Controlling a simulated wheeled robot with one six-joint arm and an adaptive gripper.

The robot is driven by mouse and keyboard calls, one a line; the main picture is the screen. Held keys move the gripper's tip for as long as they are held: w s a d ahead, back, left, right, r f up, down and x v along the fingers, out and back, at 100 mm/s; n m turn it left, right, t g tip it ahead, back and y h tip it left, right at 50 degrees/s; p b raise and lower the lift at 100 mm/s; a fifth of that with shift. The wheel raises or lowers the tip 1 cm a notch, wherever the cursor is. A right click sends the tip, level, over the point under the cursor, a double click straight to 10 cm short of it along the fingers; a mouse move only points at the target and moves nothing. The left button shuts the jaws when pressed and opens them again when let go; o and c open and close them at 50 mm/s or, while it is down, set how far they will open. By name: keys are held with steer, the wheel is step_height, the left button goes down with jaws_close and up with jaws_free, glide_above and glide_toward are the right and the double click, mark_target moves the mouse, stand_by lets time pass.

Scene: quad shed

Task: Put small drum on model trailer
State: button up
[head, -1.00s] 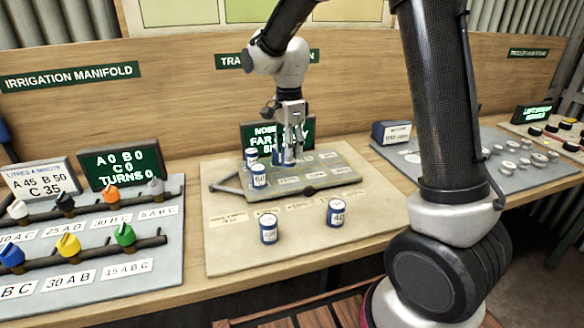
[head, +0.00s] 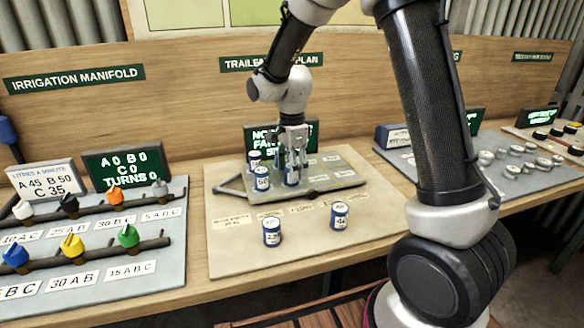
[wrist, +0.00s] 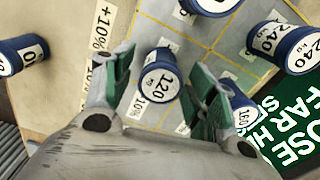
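The model trailer (head: 318,191) is a flat grey deck with a drawbar on the beige board; its grid lines show in the wrist view (wrist: 229,38). My gripper (head: 293,163) is low over the deck. That drum (head: 291,177) appears upright on the deck. Two more drums stand left of it, one behind (head: 254,160) and one nearer (head: 262,179). I cannot tell which drum is the small one.
Two drums stand on the beige board in front of the trailer, left (head: 271,233) and right (head: 339,216). A dark sign (head: 262,134) stands behind the trailer. The irrigation panel (head: 150,265) is to the left. Front board space is clear around the two drums.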

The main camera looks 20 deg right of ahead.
steer(key=shift+r, duration=0.1)
step_height(320, 180, up, 11)
steer(key=s+d+r+n+t, duration=0.2)
steer(key=s+d+r+n, duration=0.6)
steer(key=s, duration=0.4)
steer(key=s+d+n+t, duration=0.1)
steer(key=s+d+n, duration=0.2)
steer(key=s, duration=0.4)
steer(key=s+d+f+n+t, duration=0.1)
steer(key=s+d+n, duration=0.2)
steer(key=s+n, duration=0.2)
steer(key=shift+s+d+f, duration=0.2)
steer(key=shift+s+d, duration=0.15)
steer(key=shift+s, duration=0.9)
